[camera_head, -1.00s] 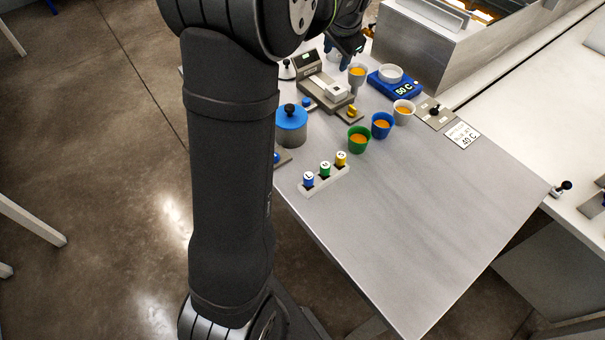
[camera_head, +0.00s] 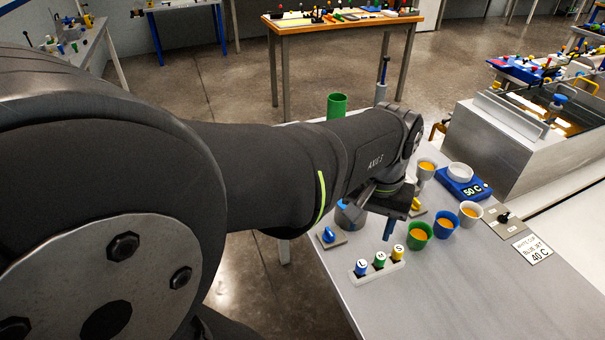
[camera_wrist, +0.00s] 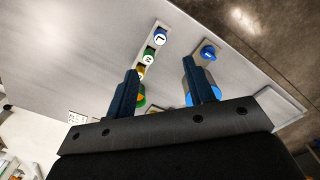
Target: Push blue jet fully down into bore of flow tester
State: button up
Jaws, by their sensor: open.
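The blue jet (camera_head: 361,268), marked L, stands upright at the left end of a small white rack (camera_head: 378,272), beside a green jet and a yellow jet marked S. It also shows in the wrist view (camera_wrist: 160,36). My gripper (camera_head: 388,227) is open and empty above the table, behind the rack. In the wrist view my gripper (camera_wrist: 164,66) has its two fingers apart, with the rack beyond the left finger. I cannot tell which fixture is the flow tester; the grey device seen there earlier is mostly hidden behind my arm.
Orange-filled green (camera_head: 418,235), blue (camera_head: 469,213) and white (camera_head: 470,212) cups stand right of my gripper. Behind are a blue 50 C unit (camera_head: 462,183) and a metal bath (camera_head: 520,145). A blue knob (camera_head: 328,235) sits left.

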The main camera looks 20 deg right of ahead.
send_near(362, 264)
jog(key=f, duration=0.5)
jog(key=shift+s+a+f, duration=0.1)
jog(key=shift+a, duration=0.15)
jog(key=shift+d+f, duration=0.15)
jog(key=shift+f, duration=1.15)
jog(key=shift+d+f, duration=0.15)
jog(key=shift+f, duration=1.15)
grip_shut()
